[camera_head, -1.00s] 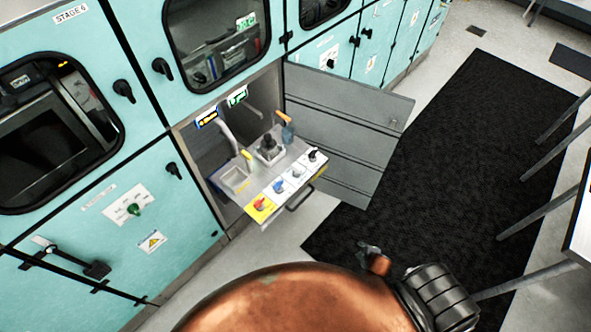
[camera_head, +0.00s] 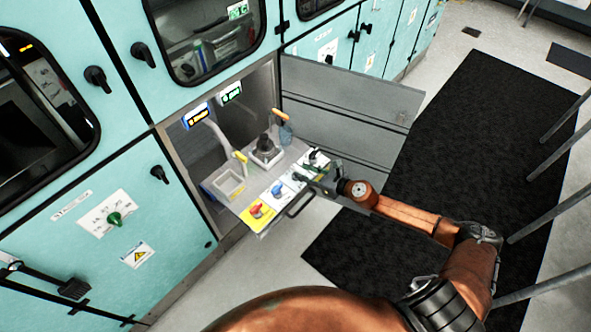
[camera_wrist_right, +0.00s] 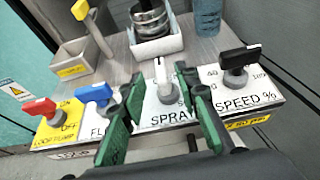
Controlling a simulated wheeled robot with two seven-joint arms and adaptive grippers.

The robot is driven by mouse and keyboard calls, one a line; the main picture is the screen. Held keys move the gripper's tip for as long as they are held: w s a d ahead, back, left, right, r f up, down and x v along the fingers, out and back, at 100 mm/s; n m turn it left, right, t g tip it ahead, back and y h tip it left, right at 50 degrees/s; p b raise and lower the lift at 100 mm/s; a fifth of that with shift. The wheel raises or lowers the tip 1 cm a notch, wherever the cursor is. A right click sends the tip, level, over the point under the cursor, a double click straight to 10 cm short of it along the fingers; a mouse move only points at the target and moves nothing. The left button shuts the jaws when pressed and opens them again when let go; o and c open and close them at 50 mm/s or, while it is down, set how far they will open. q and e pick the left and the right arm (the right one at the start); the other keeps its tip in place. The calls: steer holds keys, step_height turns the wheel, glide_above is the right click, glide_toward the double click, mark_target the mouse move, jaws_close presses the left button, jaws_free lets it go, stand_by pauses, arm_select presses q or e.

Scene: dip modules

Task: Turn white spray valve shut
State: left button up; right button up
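The white spray valve (camera_wrist_right: 161,78) has a narrow white handle on a dark round base, on a plate marked SPRAY in the right wrist view. The handle points away from the camera, toward the container behind it. My right gripper (camera_wrist_right: 161,92) is open, its green-padded fingers on either side of the valve. I cannot tell whether either finger touches the handle. In the head view my right gripper (camera_head: 312,177) is at the front of the pulled-out panel and partly hides the white valve. My left gripper is not in view.
A red valve (camera_wrist_right: 39,107) and a blue valve (camera_wrist_right: 95,94) stand left of the spray valve, and a black SPEED knob (camera_wrist_right: 238,62) stands right. Behind are a tray (camera_wrist_right: 77,65) and a dark container (camera_wrist_right: 150,18). An open grey door (camera_head: 350,110) is beside the drawer.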

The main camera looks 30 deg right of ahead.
mark_target(298, 170)
steer(key=shift+x, duration=2.35)
steer(key=shift+f, duration=0.1)
steer(key=shift+d, duration=0.1)
jaws_close()
